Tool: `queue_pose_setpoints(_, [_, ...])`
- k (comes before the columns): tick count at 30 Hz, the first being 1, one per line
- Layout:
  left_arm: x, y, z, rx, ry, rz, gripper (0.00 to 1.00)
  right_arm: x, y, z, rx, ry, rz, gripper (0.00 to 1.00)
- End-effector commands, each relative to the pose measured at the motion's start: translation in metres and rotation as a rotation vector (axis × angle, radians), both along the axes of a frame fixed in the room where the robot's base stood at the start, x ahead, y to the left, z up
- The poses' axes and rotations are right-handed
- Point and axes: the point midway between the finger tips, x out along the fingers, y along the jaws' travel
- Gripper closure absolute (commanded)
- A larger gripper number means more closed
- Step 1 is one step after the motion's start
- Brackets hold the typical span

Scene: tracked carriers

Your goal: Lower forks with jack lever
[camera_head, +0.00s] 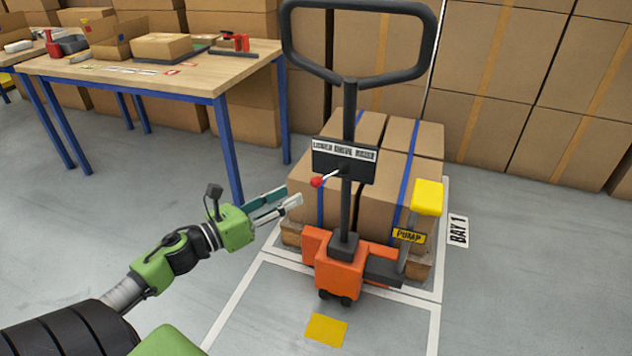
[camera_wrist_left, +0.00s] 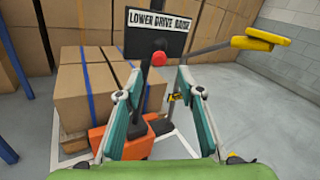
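The orange pallet jack (camera_head: 338,274) stands upright with a dark loop handle (camera_head: 432,40) on top. Its jack lever (camera_head: 317,181) has a red knob and sticks out left from under a sign plate (camera_head: 344,158) marked with lower, drive and raise. My left gripper (camera_head: 284,198) is open and empty, just left of and below the knob in the head view. In the left wrist view, the red knob (camera_wrist_left: 159,58) shows between and slightly above the two spread fingertips (camera_wrist_left: 155,80), apart from them. The forks are hidden under the load. My right gripper is not in view.
Strapped cartons (camera_head: 394,190) sit on a wooden pallet (camera_head: 415,266) in front of the jack. A yellow pump pedal (camera_head: 427,197) is at its right. A workbench (camera_head: 215,88) stands at the left, and stacked cartons line the back. Floor at the right is clear.

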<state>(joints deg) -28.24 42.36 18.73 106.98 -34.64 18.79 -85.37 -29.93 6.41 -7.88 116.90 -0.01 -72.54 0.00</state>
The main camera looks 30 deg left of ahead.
Motion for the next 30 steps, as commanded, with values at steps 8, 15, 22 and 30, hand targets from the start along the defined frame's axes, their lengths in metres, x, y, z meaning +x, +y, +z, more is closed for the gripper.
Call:
queue_pose_setpoints(8, [0.045,-0.013,0.001,0.0,-0.002,0.001,0.65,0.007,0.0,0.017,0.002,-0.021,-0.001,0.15])
queue_pose_setpoints(15, [0.075,-0.022,0.001,-0.002,-0.001,0.001,0.65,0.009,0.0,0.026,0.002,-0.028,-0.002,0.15])
queue_pose_setpoints(22, [0.09,-0.026,0.0,-0.003,0.001,0.002,0.65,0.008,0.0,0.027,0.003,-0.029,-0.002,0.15])
queue_pose_setpoints(30, [0.093,-0.027,-0.001,-0.002,0.003,0.003,0.65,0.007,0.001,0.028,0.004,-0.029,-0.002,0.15])
